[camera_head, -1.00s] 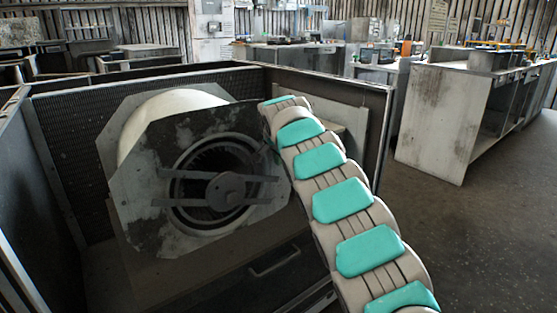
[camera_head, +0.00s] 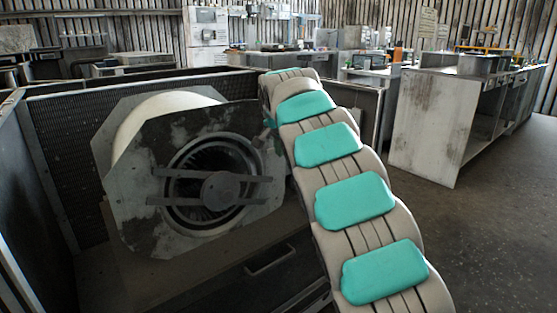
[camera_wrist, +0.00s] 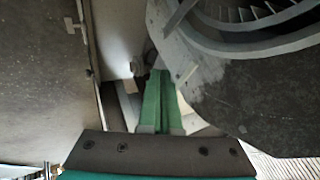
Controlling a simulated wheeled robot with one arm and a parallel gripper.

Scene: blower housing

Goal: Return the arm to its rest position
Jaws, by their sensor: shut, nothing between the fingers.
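My arm, with grey links and teal pads, reaches from the lower right up to the right side of the blower housing (camera_head: 130,200) in the head view. The housing has a scuffed flat plate and a round opening with a fan and cross bars (camera_head: 215,190). In the wrist view my gripper (camera_wrist: 164,78) has its green fingers together, with nothing between them. The housing plate (camera_wrist: 260,105) with its round opening is close on the right of the fingers.
A dark open-topped enclosure (camera_head: 45,180) surrounds the housing, with a handle (camera_head: 270,258) at its front. A wall panel (camera_wrist: 45,75) is close on the left in the wrist view. A worn white workbench (camera_head: 430,125) stands at the right. The floor (camera_head: 500,220) before it is clear.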

